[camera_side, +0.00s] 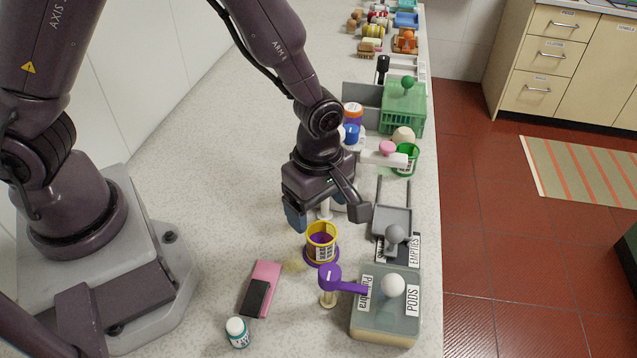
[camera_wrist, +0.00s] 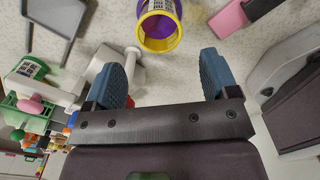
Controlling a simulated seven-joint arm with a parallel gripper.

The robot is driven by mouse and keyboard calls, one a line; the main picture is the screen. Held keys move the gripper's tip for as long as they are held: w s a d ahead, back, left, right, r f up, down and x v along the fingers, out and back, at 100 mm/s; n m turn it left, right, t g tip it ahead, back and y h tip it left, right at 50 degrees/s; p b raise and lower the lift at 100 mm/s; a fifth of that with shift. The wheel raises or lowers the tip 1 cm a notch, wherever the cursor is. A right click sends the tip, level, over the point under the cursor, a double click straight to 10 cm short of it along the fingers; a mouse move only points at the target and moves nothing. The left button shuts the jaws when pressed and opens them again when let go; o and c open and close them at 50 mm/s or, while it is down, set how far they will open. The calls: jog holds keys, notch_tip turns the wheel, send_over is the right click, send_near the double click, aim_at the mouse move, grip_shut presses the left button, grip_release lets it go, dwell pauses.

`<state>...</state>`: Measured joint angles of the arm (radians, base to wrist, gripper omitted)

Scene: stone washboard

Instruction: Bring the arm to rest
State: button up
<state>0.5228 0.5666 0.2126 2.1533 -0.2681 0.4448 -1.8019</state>
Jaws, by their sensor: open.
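My gripper (camera_side: 325,214) hangs above the speckled counter (camera_side: 222,180), in the middle of the side view. Its jaws are apart. In the wrist view the two blue fingertips (camera_wrist: 167,80) stand wide with nothing between them but counter. A yellow-rimmed purple cup (camera_side: 321,241) stands on the counter just below and in front of the gripper; it also shows beyond the fingers in the wrist view (camera_wrist: 159,28). A white piece with a post (camera_wrist: 117,62) is close to the left finger in the wrist view. It is mostly hidden behind the gripper in the side view.
A box labelled PODS (camera_side: 386,315) with a white knob and a purple scoop (camera_side: 331,277) stand at the front right. A grey tray (camera_side: 394,220), green basket (camera_side: 403,108) and several jars line the right edge. The counter's left-middle is clear.

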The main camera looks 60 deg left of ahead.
jog(key=s+a+r+m+t, duration=0.2)
jog(key=s+a+r+m, duration=0.1)
jog(key=r+m, duration=0.3)
jog(key=s+a+r+m+t, duration=0.1)
jog(key=s+a+r+m, duration=0.3)
jog(key=r+m, duration=0.3)
jog(key=s+a+r+m+t, duration=0.2)
jog(key=s+a+r+m, duration=0.2)
jog(key=r, duration=0.8)
jog(key=m, duration=0.2)
jog(key=shift+s+r+m+t, duration=0.15)
jog(key=shift+s+m+t, duration=0.15)
jog(key=shift+s, duration=0.1)
